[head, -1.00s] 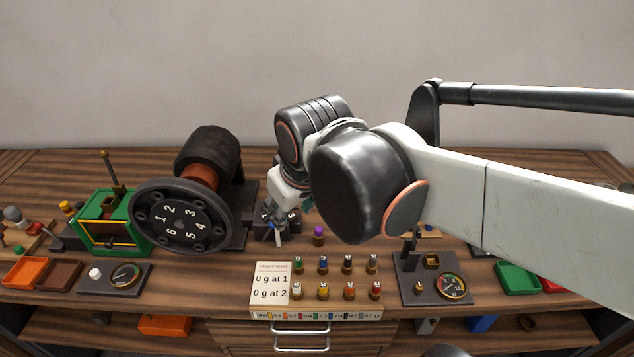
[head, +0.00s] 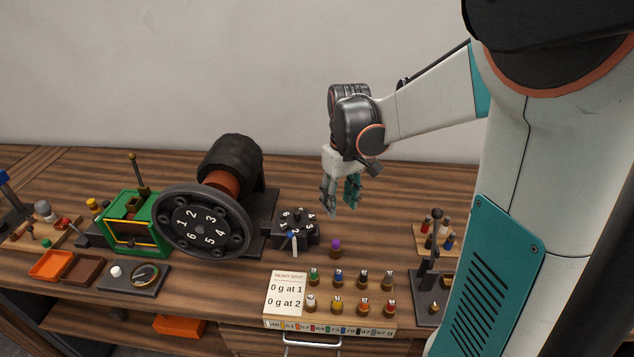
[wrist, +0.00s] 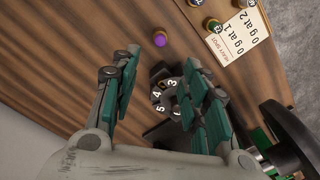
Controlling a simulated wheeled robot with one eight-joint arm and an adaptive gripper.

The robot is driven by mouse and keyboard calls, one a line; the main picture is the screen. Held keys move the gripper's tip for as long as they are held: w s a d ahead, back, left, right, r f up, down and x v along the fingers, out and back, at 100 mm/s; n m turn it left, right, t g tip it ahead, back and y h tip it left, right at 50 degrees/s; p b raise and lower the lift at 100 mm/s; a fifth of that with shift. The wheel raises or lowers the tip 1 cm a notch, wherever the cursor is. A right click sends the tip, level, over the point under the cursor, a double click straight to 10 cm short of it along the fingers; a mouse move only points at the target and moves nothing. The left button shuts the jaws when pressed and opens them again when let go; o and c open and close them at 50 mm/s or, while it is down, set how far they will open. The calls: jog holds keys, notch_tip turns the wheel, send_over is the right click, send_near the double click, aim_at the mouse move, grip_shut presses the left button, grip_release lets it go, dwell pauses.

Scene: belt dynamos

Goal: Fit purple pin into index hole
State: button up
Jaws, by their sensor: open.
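The purple pin (head: 336,246) stands upright on the wooden bench, just right of a dark numbered index block (head: 297,222). It also shows in the wrist view (wrist: 160,39), beyond the fingertips. The block's number face shows in the wrist view (wrist: 165,97), between my fingers. I cannot pick out the index hole itself. My gripper (head: 341,200) is open and empty, raised above the bench behind the purple pin. Its fingers (wrist: 160,68) spread wide in the wrist view.
A large numbered wheel (head: 196,223) and its dark motor stand left of the block. Several coloured pins and a heavy-spot card (head: 286,292) are in front. A green machine (head: 135,222) is at left. A dark post stand (head: 430,275) is at right. Bench behind my gripper is clear.

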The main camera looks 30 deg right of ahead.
aim_at(336, 241)
jog(key=f+b, duration=0.2)
jog(key=f, duration=0.4)
jog(key=f+b, duration=0.2)
jog(key=f, duration=0.5)
jog(key=shift+a+f, duration=0.2)
jog(key=shift+f, duration=0.05)
grip_shut()
jog(key=shift+r, duration=0.2)
jog(key=shift+r+p, duration=1.5)
jog(key=shift+r, duration=0.6)
